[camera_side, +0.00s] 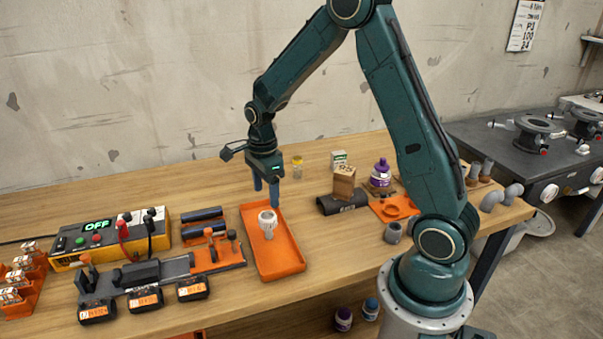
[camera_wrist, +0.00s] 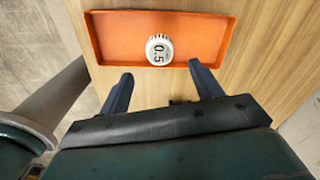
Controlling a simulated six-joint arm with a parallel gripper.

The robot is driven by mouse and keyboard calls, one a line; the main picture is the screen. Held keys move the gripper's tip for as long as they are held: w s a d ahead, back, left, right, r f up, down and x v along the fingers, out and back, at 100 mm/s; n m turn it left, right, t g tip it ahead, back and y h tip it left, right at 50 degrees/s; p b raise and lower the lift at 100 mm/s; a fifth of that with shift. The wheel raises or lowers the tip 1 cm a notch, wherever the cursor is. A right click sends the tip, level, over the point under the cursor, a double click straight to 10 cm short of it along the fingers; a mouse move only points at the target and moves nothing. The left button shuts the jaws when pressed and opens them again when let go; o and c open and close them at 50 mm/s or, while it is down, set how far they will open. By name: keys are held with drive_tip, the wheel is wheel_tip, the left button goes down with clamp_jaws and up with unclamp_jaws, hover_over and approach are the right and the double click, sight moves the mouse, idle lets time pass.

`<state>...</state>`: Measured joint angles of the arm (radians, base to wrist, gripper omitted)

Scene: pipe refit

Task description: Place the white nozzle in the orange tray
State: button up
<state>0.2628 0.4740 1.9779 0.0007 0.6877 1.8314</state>
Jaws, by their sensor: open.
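The white nozzle (camera_side: 267,222) stands in the orange tray (camera_side: 283,258), toward the tray's far half in the side view. In the wrist view the nozzle (camera_wrist: 159,48) shows its round top marked "0.5", with the orange tray (camera_wrist: 205,38) around it. My gripper (camera_side: 266,195) is open and empty, above the far end of the tray. In the wrist view my gripper's two fingers (camera_wrist: 160,80) are spread wide, with the nozzle beyond their tips and apart from them.
A yellow power box (camera_side: 110,236) and a tool rack (camera_side: 150,283) stand left of the tray. Cardboard and small bottles (camera_side: 380,173) stand to the right, with a grey pipe piece (camera_side: 393,232) nearer. Bare wooden table lies in front of the tray's right side.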

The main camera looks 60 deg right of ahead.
idle(0.6)
drive_tip(key=s+a+r+n+t, duration=0.2)
drive_tip(key=s+a+r+n, duration=0.2)
drive_tip(key=s+r+n, duration=0.4)
drive_tip(key=s+a+r+n+t, duration=0.2)
drive_tip(key=s+a+r+n, duration=0.35)
drive_tip(key=r+n, duration=0.35)
drive_tip(key=s+a+r+n+t, duration=0.1)
drive_tip(key=s+r+n, duration=0.1)
drive_tip(key=s+n, duration=0.5)
drive_tip(key=shift+s+a+r+t, duration=0.2)
drive_tip(key=shift+s+t, duration=0.1)
drive_tip(key=shift+s, duration=0.6)
